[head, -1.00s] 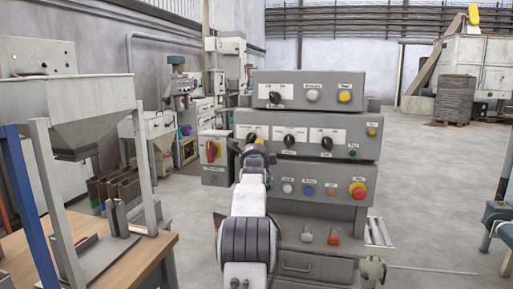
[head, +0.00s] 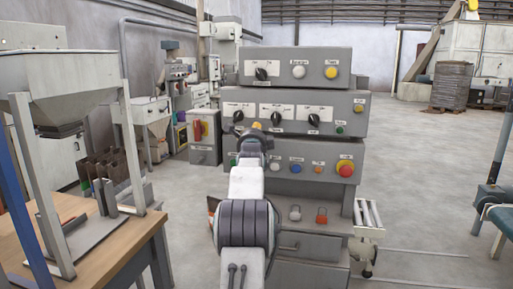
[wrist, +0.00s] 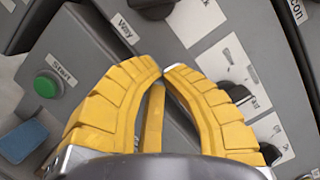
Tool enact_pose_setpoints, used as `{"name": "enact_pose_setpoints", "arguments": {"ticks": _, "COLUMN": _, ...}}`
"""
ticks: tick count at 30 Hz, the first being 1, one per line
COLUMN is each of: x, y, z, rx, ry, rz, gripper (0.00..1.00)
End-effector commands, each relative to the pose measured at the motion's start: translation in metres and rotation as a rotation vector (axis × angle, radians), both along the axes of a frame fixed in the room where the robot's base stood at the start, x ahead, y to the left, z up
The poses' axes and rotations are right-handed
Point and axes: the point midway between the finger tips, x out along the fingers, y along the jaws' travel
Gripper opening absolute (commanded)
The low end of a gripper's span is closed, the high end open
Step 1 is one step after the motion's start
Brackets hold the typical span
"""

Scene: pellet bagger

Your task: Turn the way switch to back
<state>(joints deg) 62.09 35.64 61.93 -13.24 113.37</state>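In the wrist view a label reading "Way" (wrist: 123,28) lies on a grey panel, with a black knob (wrist: 152,8) close by, cut by the top edge. I cannot pick this switch out in the head view, where my arm covers part of the panels. My gripper (wrist: 163,69) has yellow ribbed fingers with tips nearly meeting. It is a little below the knob in the wrist picture and apart from it. I see nothing gripped.
A green START button (wrist: 46,86) is left of the fingers; other black knobs on white plates (wrist: 240,90) are right. The stacked control boxes (head: 300,68) carry more knobs, buttons and a red stop button (head: 345,168).

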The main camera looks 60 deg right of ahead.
Motion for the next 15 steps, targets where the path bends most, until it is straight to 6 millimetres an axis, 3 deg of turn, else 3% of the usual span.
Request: {"name": "enact_pose_setpoints", "arguments": {"ticks": 15, "x": -0.025, "y": 0.049, "z": -0.009, "rx": 0.002, "ry": 0.001, "rz": 0.001, "gripper": 0.0}}
